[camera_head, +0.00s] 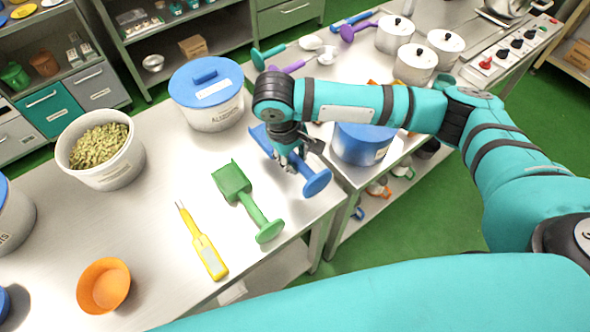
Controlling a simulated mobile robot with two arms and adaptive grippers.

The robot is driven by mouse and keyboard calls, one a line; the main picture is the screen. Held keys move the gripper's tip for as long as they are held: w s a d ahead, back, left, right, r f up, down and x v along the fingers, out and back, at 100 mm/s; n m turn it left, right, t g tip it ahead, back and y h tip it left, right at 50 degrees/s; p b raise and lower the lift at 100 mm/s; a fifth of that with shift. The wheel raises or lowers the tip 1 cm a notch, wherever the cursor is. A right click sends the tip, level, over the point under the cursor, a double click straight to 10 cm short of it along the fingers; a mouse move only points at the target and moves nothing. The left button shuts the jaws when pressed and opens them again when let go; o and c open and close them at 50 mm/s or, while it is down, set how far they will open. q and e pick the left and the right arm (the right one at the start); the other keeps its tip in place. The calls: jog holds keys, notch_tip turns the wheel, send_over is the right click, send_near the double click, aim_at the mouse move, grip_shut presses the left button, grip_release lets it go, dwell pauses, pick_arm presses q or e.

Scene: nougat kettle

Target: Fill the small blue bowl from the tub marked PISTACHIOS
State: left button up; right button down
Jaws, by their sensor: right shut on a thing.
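My right gripper (290,162) is shut on the handle of a blue scoop (317,183), at the right part of the steel table. Whether the scoop touches the table I cannot tell. An open white tub (120,172) full of greenish nuts stands at the left; its label is too small to read, but the contents look like pistachios. A blue rounded thing (3,303), perhaps the small blue bowl, is cut off by the left edge. My left gripper is not in view.
A green scoop (245,200), a yellow thermometer-like tool (203,243) and an orange bowl (104,286) lie on the table (160,215). A blue-lidded tub (210,112) stands behind, another blue-lidded tub (365,145) at right. A tub (14,222) is cut off at left.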

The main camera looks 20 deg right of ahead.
notch_tip(320, 180, up, 6)
jog(key=p, duration=0.4)
jog(key=shift+f, duration=0.2)
jog(key=shift+r+p, duration=0.95)
jog(key=shift+p, duration=0.25)
jog(key=shift+f, duration=0.15)
